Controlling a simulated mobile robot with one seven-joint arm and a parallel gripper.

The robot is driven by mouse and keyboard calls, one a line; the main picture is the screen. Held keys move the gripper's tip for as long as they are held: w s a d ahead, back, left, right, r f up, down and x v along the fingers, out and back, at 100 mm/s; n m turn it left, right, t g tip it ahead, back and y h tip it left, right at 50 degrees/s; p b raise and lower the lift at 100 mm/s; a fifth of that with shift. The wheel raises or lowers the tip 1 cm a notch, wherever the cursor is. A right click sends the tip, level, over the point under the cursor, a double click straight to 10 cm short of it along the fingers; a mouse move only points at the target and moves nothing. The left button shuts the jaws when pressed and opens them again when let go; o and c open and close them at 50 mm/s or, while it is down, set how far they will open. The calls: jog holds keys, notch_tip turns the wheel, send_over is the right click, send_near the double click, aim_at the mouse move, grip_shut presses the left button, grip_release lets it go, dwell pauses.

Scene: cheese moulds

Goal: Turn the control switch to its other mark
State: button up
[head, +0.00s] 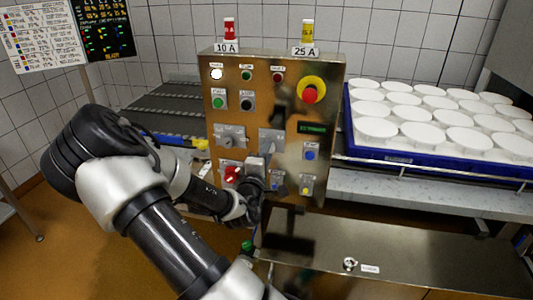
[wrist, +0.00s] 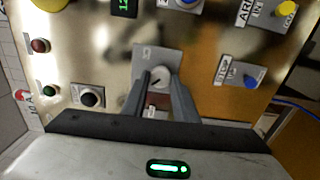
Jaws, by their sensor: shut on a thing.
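The control switch is a round pale knob (wrist: 158,77) with a dark pointer line, on a grey plate (wrist: 150,58) of the metal control panel. In the head view its plate (head: 270,136) sits in the middle of the panel. My gripper (wrist: 161,84) reaches the panel, with one finger on each side of the knob, and is shut on it. In the head view my gripper (head: 268,152) partly covers the switch. The marks on the plate are too small to read.
Close by are a second grey switch (head: 230,138), a red rotary switch (head: 231,174), a red emergency button (head: 310,95) and blue (head: 310,155) and yellow (head: 305,190) buttons. A blue tray (head: 440,168) of white moulds stands right. A metal surface (head: 400,255) lies in front.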

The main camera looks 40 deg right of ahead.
jog(key=o, duration=1)
jog(key=shift+s+a, duration=0.1)
jog(key=p+v, duration=0.8)
jog(key=v, duration=0.9)
jog(key=shift+s, duration=0.15)
